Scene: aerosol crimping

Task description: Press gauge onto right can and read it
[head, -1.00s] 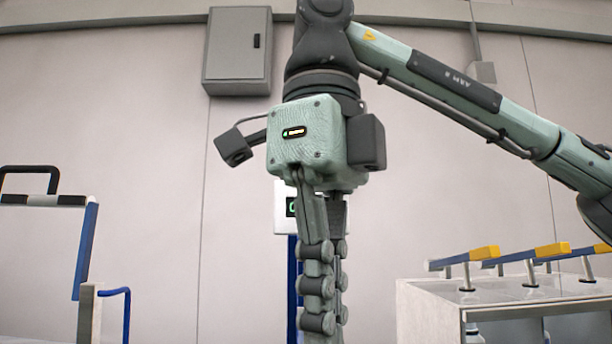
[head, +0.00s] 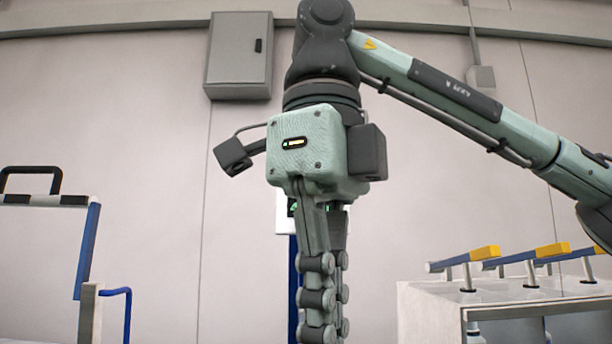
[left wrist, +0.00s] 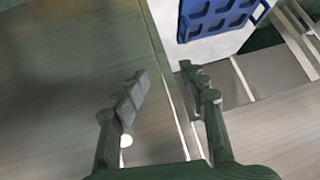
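My right gripper (head: 322,300) hangs straight down at the middle of the head view, its arm coming in from the right. Its fingers are close together and seen side-on, and the tips are cut off by the bottom edge. Whether it holds the gauge cannot be seen. My left gripper (left wrist: 163,76) shows only in the left wrist view, with its fingers apart and nothing between them. I cannot make out the right can or the gauge in either view.
A white display on a blue post (head: 294,270) stands behind my right gripper, mostly hidden. A pale rack (head: 430,310) with blue-and-yellow levers (head: 465,258) is at right. A blue frame (head: 87,250) is at left. The left wrist view shows a blue tray (left wrist: 213,18).

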